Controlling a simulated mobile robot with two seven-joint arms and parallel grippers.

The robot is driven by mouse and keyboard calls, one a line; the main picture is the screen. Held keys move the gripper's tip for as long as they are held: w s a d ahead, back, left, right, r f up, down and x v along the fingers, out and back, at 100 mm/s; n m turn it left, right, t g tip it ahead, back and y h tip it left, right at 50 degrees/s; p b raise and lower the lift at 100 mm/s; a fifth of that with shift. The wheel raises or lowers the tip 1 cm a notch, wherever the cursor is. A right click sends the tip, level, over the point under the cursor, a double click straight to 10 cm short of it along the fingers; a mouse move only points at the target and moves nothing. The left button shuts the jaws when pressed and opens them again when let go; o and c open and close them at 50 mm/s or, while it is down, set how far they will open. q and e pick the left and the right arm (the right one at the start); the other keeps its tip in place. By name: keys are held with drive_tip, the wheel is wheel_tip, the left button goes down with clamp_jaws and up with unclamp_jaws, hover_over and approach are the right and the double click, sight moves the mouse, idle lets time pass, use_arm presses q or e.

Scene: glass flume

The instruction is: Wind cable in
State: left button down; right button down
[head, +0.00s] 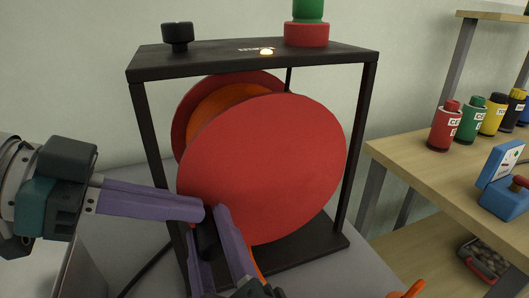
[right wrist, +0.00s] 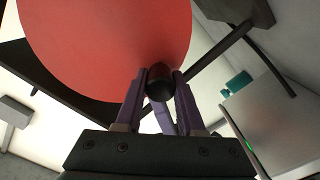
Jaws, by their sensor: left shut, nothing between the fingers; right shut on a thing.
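A cable reel with red side discs (head: 265,170) stands in a black frame (head: 140,110). Orange cable (head: 215,105) shows wound between the discs, and an orange strand (head: 258,268) shows below the front disc. My right gripper (head: 208,222) is shut on the black crank handle (head: 208,241) at the disc's lower left. In the right wrist view the handle's round end (right wrist: 160,84) sits between the purple fingers, in front of the red disc (right wrist: 105,45). My left gripper (head: 202,209) is shut and empty, its fingertips close beside the handle; whether they touch cannot be told.
A wooden shelf (head: 410,175) at right holds several bottles and a blue device (head: 503,190). An orange piece (head: 408,289) shows at the bottom right.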

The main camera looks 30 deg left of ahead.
drive_tip(key=shift+a+r+y, duration=0.2)
drive_tip(key=shift+r+y, duration=0.1)
drive_tip(key=shift+r, duration=0.2)
drive_tip(key=c, duration=0.9)
unclamp_jaws()
drive_tip(key=o, duration=0.4)
drive_tip(key=shift+d+f, duration=0.1)
drive_tip(key=shift+d, duration=0.05)
